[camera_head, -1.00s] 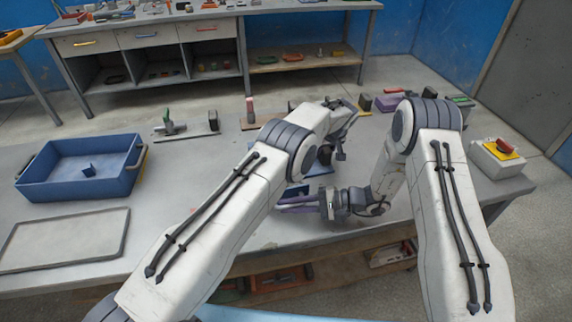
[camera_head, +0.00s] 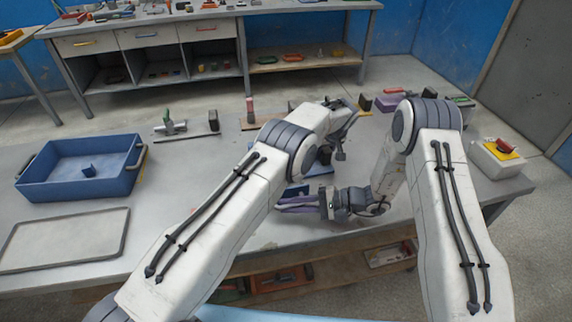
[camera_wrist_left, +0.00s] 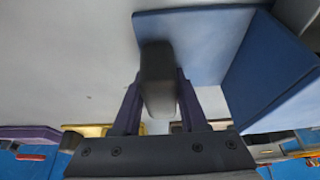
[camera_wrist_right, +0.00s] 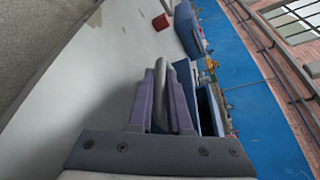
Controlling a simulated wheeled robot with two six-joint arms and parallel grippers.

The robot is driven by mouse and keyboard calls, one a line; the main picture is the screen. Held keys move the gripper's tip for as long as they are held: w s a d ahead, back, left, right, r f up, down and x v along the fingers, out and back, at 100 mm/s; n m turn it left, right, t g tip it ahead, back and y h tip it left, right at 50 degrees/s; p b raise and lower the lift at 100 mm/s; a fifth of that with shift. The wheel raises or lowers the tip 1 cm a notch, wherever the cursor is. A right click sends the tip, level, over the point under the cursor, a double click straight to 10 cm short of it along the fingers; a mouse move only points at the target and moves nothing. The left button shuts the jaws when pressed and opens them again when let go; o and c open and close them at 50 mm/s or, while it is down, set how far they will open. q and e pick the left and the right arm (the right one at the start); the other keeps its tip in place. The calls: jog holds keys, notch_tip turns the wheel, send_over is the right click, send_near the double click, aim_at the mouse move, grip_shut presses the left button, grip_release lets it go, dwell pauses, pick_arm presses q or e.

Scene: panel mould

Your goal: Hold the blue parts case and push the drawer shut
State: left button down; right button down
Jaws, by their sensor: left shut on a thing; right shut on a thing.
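The blue parts case (camera_head: 296,190) is mostly hidden behind my left arm in the head view. It fills the upper right of the left wrist view (camera_wrist_left: 205,35). My left gripper (camera_wrist_left: 157,100) is shut on a grey upright grip that adjoins the case. My right gripper (camera_head: 297,203) reaches in from the right, low at the case's near side. Its purple fingers are shut on a curved grey handle (camera_wrist_right: 181,82) in the right wrist view, with a dark blue wall just right of them. How far the drawer stands out is hidden.
An open blue bin (camera_head: 80,190) and a flat grey tray (camera_head: 65,240) lie on the left of the bench. Small tools stand along the back. Bare bench lies between the bin and my left arm.

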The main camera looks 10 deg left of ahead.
jog(key=w+a, duration=0.1)
jog(key=w, duration=0.2)
jog(key=w+a, duration=0.1)
jog(key=w, duration=0.2)
jog(key=w+a, duration=0.1)
jog(key=w, duration=0.2)
jog(key=shift+a, duration=0.1)
jog(key=c, duration=0.8)
grip_release()
jog(key=shift+s+r, duration=0.1)
jog(key=shift+c, duration=0.2)
jog(key=v, duration=0.7)
jog(key=shift+d, duration=0.25)
